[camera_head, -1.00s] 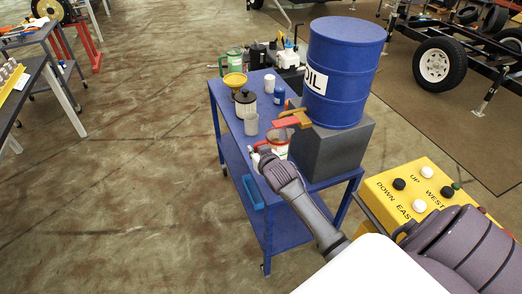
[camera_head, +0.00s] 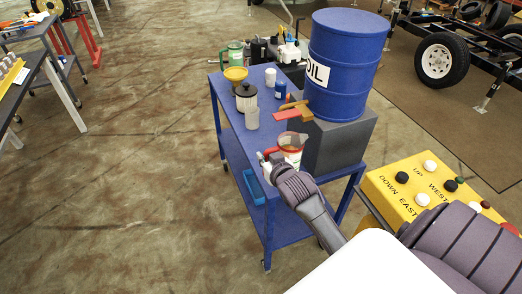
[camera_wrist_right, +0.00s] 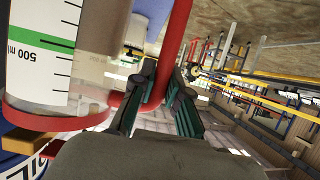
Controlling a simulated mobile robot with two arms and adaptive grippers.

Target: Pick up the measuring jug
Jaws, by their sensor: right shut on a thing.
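The clear measuring jug (camera_head: 292,146) has a red rim and red handle and is at the near end of the blue cart, beside the grey block. In the right wrist view the jug (camera_wrist_right: 84,45) fills the upper left, with a white and green 500 ml scale. My right gripper (camera_head: 268,158) is shut on its red handle (camera_wrist_right: 172,50), which passes between the two fingers (camera_wrist_right: 158,102). Whether the jug's base touches the cart top is hidden by my arm. My left gripper is not in view.
The blue cart (camera_head: 228,117) also holds a blue oil drum (camera_head: 345,75) on a grey block (camera_head: 338,143), a grey cup (camera_head: 252,118), a dark-lidded jar (camera_head: 246,97) and a yellow funnel (camera_head: 236,74). A yellow control box (camera_head: 412,180) stands at right.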

